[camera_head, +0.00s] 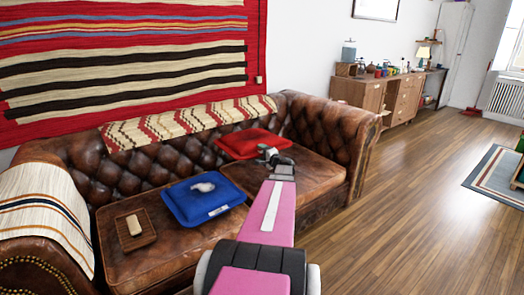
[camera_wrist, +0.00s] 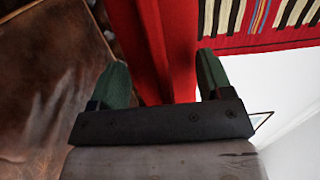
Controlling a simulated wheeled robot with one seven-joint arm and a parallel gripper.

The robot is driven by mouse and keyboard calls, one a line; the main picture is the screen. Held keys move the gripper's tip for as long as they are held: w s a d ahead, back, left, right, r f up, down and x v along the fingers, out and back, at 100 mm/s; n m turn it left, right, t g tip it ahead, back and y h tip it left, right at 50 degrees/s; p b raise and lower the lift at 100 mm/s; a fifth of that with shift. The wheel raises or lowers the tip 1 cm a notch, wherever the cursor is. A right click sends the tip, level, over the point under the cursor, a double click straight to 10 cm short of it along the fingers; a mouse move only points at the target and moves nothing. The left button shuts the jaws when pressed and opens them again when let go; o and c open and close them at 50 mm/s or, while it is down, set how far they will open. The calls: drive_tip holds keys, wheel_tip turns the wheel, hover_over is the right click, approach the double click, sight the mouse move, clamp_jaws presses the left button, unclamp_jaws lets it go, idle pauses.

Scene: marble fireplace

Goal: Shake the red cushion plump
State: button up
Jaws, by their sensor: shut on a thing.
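The red cushion (camera_head: 247,142) is above the right part of the brown leather sofa, close to its backrest. My gripper (camera_head: 268,155) is at the cushion's near right edge and shut on it. In the wrist view the red cushion (camera_wrist: 160,45) fills the space between the two green fingers of my gripper (camera_wrist: 160,88). I cannot tell from these views whether the cushion touches the seat or backrest.
The leather sofa (camera_head: 305,182) has a blue cushion (camera_head: 185,205) with a small pale item on it. A brown tray (camera_head: 148,238) holding a beige block lies at left. Striped throws cover the left arm and backrest.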

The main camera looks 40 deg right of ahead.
wheel_tip(320, 180, up, 4)
drive_tip(key=shift+f, duration=0.1)
wheel_tip(320, 180, down, 7)
wheel_tip(320, 180, up, 7)
wheel_tip(320, 180, down, 7)
drive_tip(key=shift+r, duration=0.1)
idle(1.1)
drive_tip(key=shift+a, duration=0.1)
